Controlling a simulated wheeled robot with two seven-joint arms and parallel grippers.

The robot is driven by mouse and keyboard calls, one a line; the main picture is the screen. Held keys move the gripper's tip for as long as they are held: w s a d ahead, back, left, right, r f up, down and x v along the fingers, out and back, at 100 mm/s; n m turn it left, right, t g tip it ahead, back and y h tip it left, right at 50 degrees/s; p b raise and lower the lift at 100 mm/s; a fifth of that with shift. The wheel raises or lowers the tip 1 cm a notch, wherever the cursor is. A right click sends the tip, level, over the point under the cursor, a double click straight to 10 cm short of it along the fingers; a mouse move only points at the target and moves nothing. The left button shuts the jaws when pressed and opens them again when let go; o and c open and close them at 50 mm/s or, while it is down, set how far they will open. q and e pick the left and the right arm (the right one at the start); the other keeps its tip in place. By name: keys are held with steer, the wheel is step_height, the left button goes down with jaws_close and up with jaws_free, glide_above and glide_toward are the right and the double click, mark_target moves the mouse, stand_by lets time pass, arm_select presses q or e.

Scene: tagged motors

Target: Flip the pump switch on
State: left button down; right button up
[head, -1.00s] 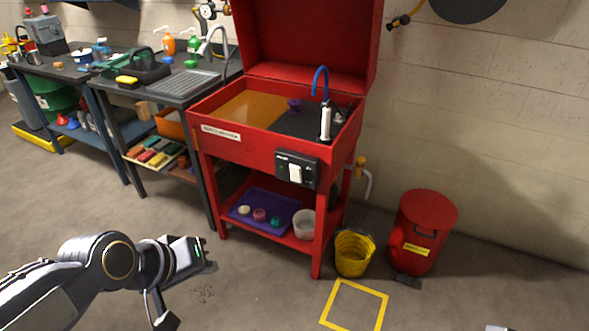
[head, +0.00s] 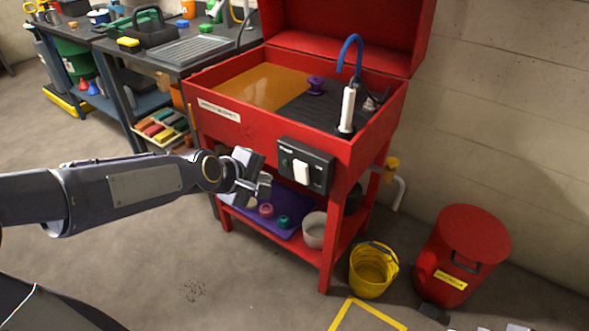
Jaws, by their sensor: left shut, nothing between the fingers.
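The pump switch is a white rocker (head: 301,172) on a black box (head: 318,166) on the front of the red parts washer (head: 262,134). Small marks on the box are too small to read. My left gripper (head: 262,186) is just left of the switch box, in front of the washer's lower part, and looks apart from the switch. It is shut and empty. My right gripper is not in view.
The washer's basin holds a purple part (head: 316,85) and a blue-topped spout (head: 350,60). A yellow bucket (head: 373,270) and red bin (head: 463,255) stand right. Floor at left is clear.

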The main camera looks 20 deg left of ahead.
mark_target(299, 164)
arm_select(q)
steer(key=shift+w+d+r+b+x, duration=0.1)
steer(key=shift+w+r+x, duration=0.25)
steer(key=shift+x, duration=1.75)
steer(key=shift+w+d+r+b+x, duration=0.1)
steer(key=shift+w+r+x, duration=0.25)
steer(key=shift+x, duration=1.75)
steer(key=shift+w+d+r+b+x, duration=0.1)
steer(key=shift+w+r+x, duration=0.25)
steer(key=shift+x, duration=1.75)
steer(key=shift+s+r, duration=0.1)
steer(key=shift+r, duration=0.05)
steer(key=p, duration=0.2)
steer(key=w+r+g+p, duration=0.1)
steer(key=shift+d+p, duration=0.25)
steer(key=shift+p, duration=0.1)
steer(key=shift+f+b, duration=0.35)
steer(key=shift+b, duration=0.05)
steer(key=shift+a+r+p, duration=0.1)
steer(key=shift+r+p, duration=0.45)
steer(key=shift+r, duration=0.3)
